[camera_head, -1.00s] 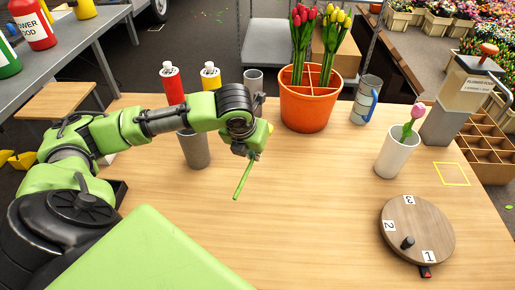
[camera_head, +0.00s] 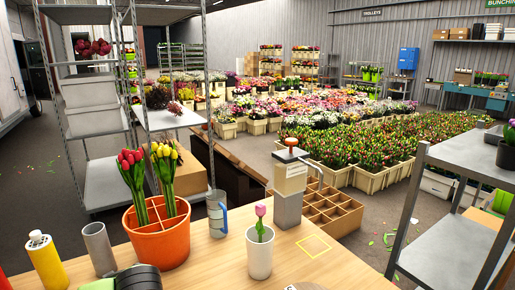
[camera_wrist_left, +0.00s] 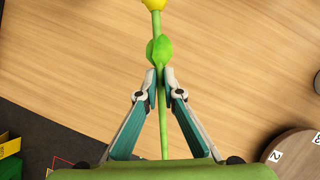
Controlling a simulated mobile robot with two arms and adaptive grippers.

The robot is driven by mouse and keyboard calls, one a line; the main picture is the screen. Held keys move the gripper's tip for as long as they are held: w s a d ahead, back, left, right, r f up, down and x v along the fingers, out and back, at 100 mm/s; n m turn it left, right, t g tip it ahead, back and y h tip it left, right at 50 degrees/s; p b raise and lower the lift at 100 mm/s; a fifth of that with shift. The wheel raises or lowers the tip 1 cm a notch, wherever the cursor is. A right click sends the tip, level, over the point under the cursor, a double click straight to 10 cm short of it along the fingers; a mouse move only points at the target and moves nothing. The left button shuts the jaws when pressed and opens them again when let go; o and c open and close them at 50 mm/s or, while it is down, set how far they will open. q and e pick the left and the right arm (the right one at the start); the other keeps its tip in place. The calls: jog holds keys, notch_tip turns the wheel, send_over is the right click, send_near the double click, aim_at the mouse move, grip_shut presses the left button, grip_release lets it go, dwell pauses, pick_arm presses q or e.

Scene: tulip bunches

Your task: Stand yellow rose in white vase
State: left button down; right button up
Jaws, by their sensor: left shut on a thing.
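In the left wrist view my left gripper (camera_wrist_left: 162,82) is shut on the green stem (camera_wrist_left: 163,125) of a yellow flower. The bloom (camera_wrist_left: 154,4) is cut off by the top edge, and a leaf (camera_wrist_left: 159,50) sits just above the fingertips. The stem's lower end runs back under my gripper. In the head view the white vase (camera_head: 259,255) stands upright on the wooden table with a pink tulip (camera_head: 260,219) in it. The held flower and left gripper are out of the head view; only part of my arm shows at its bottom edge. My right gripper is in neither view.
An orange pot (camera_head: 160,240) with red and yellow tulips stands left of the vase, near a blue-handled mug (camera_head: 217,218). A grey cup (camera_head: 99,248) and yellow bottle (camera_head: 45,262) are farther left. A numbered turntable (camera_wrist_left: 300,158) shows in the wrist view. A yellow outlined square (camera_head: 314,246) is empty.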

pick_arm(q)
jog(key=d+n, duration=0.1)
jog(key=n+g, duration=0.1)
jog(key=n, duration=0.1)
jog(key=shift+s+d+r, duration=0.2)
jog(key=shift+s+d, duration=0.15)
jog(key=shift+d, duration=0.05)
jog(key=s+d+n+g, duration=0.1)
jog(key=n, duration=0.2)
jog(key=s+d+r+n+g, duration=0.1)
jog(key=n, duration=0.2)
jog(key=s+d+n+g, duration=0.1)
jog(key=n, duration=0.2)
jog(key=shift+d+r+g, duration=0.15)
jog(key=shift+d+g, duration=0.1)
jog(key=shift+g, duration=0.05)
jog(key=shift+s+d+r+n+g+h, duration=0.35)
jog(key=shift+s+r+n+h, duration=0.35)
jog(key=shift+n, duration=1.35)
jog(key=shift+s+d+r+n+g+h, duration=0.2)
jog(key=shift+s+r+n+g+h, duration=0.4)
jog(key=shift+n, duration=1.5)
jog(key=shift+s+d+r+n+g+h, duration=0.3)
jog(key=shift+s+r+n+h, duration=0.5)
jog(key=shift+n, duration=1.25)
jog(key=shift+w+a, duration=0.1)
jog(key=shift+w, duration=0.2)
